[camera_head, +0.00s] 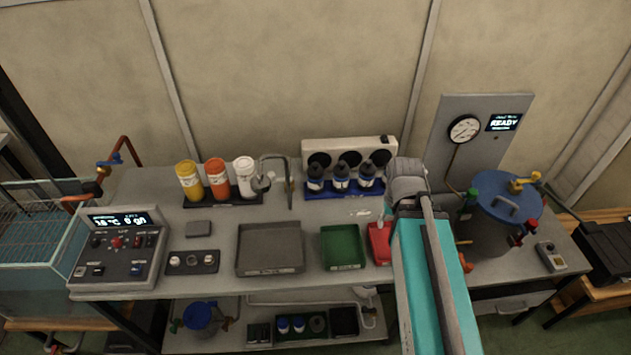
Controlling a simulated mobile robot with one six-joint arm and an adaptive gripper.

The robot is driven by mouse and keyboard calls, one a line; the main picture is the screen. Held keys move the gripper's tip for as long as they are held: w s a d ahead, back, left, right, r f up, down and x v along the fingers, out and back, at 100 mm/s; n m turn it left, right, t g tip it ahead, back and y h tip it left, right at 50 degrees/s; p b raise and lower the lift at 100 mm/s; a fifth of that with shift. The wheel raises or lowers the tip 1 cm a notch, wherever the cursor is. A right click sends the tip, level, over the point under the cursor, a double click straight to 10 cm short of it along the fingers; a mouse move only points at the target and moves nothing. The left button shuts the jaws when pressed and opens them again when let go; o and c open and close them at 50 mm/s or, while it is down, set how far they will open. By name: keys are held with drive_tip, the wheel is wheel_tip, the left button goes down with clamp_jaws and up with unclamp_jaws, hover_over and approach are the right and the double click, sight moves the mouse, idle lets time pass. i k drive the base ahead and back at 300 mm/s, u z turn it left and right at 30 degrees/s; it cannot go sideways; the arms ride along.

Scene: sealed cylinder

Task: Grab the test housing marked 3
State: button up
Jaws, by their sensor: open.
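I cannot read a 3 on any object, so I cannot tell which one is the test housing. Three dark bottle-like items with blue and white bands stand upright in a blue rack (333,194): a left one (315,178), a middle one (341,176) and a right one (367,175). My arm reaches in from the lower right, and its grey end with my gripper (405,172) is just right of the rack, apart from the items as far as I can see. The fingers are hard to make out; the gripper appears empty.
A grey tray (270,262), a green tray (342,247) and a red tray (378,243) lie along the bench front. Yellow, orange and white bottles (245,177) and a faucet (289,185) stand left. A blue-lidded vessel (503,200) stands right, below a gauge panel (478,150).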

sight(314, 172)
drive_tip(key=z, duration=0.35)
drive_tip(key=k, duration=1)
drive_tip(key=u, duration=0.65)
drive_tip(key=i, duration=0.5)
drive_tip(key=z, duration=0.05)
